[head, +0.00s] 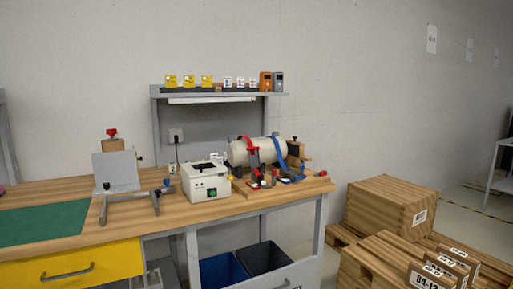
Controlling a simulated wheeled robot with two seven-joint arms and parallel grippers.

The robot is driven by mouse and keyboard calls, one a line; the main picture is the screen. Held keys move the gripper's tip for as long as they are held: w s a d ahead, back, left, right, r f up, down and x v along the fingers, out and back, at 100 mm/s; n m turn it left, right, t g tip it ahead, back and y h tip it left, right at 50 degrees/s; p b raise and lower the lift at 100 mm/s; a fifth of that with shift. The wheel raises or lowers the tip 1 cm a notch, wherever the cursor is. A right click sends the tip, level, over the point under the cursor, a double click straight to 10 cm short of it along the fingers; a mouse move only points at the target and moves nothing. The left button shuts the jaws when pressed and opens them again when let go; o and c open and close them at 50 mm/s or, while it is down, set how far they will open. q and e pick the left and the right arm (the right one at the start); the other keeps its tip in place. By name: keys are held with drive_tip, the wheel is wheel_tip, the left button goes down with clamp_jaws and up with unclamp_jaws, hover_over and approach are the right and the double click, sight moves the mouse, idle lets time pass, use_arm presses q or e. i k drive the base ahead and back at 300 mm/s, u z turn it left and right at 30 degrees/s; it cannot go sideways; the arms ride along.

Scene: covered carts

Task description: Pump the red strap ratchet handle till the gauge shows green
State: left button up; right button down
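The red strap (254,156) goes over a cream-coloured cylinder (268,150) lying on a wooden base near the right end of the workbench. Small red parts (254,184) sit at the foot of the strap. I cannot tell the ratchet handle's exact shape or position at this size. A blue strap (277,153) goes over the same cylinder, to the right of the red one. I cannot make out a gauge or its colour. Neither of my grippers is in view.
A white box device (206,181) stands left of the cylinder. A grey stand (117,174) and a green mat (45,219) are further left. A shelf (218,94) with small boxes is above. Wooden crates (390,207) stand right of the bench.

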sight(254, 159)
drive_tip(key=z, duration=0.75)
drive_tip(key=i, duration=1.6)
drive_tip(key=u, duration=0.45)
